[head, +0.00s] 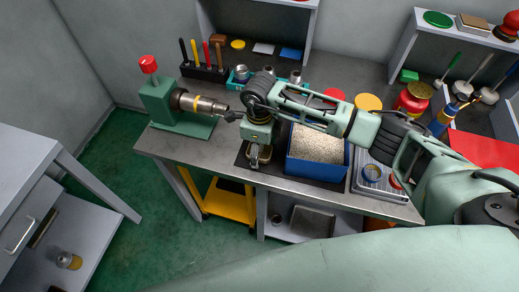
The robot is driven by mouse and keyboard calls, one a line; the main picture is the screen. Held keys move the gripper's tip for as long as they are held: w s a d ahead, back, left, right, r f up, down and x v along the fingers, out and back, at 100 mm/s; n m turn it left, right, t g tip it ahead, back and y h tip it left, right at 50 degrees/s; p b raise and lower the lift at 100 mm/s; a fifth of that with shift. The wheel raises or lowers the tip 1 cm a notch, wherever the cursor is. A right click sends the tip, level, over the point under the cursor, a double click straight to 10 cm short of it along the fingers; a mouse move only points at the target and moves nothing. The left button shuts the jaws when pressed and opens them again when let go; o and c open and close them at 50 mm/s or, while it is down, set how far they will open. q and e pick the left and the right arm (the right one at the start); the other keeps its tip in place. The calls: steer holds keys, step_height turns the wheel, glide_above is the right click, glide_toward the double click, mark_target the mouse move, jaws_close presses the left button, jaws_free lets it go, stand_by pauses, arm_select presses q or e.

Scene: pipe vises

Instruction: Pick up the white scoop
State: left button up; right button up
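I cannot make out a white scoop for certain in the head view; my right arm covers part of the bench. A blue bin (318,170) of pale granules stands on the bench below that arm, and no scoop is clear in it. My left gripper is not in view.
A green vise (160,100) with a red knob holds a metal pipe (200,103) at the left. A tool rack (205,72) and teal tray (237,84) stand behind. A grey tray (362,186) lies right of the bin. A grey cart (30,180) stands far left.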

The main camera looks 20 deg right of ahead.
steer(key=c, duration=1.3)
step_height(320, 180, up, 9)
steer(key=b, duration=0.3)
steer(key=shift+r, duration=0.55)
steer(key=o, duration=0.7)
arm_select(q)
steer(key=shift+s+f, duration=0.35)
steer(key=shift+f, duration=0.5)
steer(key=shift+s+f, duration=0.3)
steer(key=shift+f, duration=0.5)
arm_select(e)
steer(key=c, duration=0.4)
